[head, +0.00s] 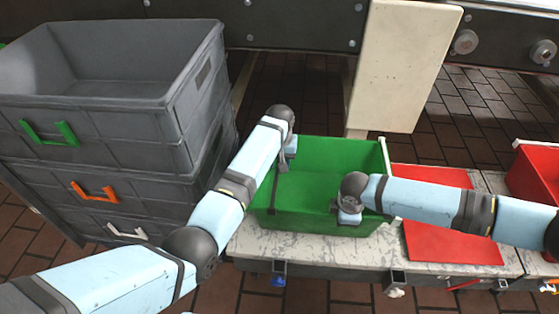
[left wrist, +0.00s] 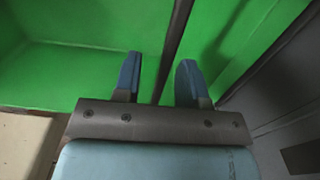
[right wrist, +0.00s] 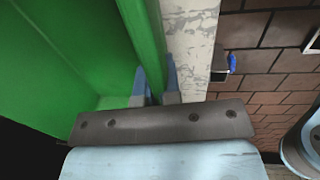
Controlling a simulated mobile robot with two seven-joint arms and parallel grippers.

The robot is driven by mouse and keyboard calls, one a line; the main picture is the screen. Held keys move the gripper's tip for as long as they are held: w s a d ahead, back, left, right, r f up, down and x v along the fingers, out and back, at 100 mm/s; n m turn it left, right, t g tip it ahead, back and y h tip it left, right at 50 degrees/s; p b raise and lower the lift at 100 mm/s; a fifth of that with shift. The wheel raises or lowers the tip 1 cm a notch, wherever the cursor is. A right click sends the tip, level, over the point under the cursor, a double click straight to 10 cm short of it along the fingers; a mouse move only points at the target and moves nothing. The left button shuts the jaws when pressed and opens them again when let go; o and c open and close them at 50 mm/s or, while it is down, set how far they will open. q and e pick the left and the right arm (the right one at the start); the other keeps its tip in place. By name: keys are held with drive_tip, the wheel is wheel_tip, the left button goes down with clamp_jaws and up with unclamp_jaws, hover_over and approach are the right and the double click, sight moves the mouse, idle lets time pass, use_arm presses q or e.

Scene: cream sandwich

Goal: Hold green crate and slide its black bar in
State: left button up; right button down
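The green crate (head: 312,222) stands on the pale worn bench in the head view. My left gripper (head: 282,162) is at the crate's left side. In the left wrist view its fingers (left wrist: 160,82) are apart, with the black bar (left wrist: 174,45) running between them and a gap on the left. The bar also shows along the crate's left edge in the head view (head: 273,190). My right gripper (head: 347,214) is at the front right. In the right wrist view its fingers (right wrist: 155,85) are closed on the green front rim (right wrist: 143,25).
Grey stacked crates (head: 95,150) with coloured handles stand close on the left. A red mat (head: 450,240) lies right of the green crate, with a red crate (head: 538,180) beyond it. A cream post (head: 400,65) stands behind.

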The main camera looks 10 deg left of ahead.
use_arm(q)
drive_tip(key=shift+r, duration=0.1)
wheel_tip(320, 180, up, 12)
use_arm(e)
drive_tip(key=shift+a, duration=0.1)
idle(0.4)
drive_tip(key=c, duration=1.2)
unclamp_jaws()
drive_tip(key=shift+o, duration=0.2)
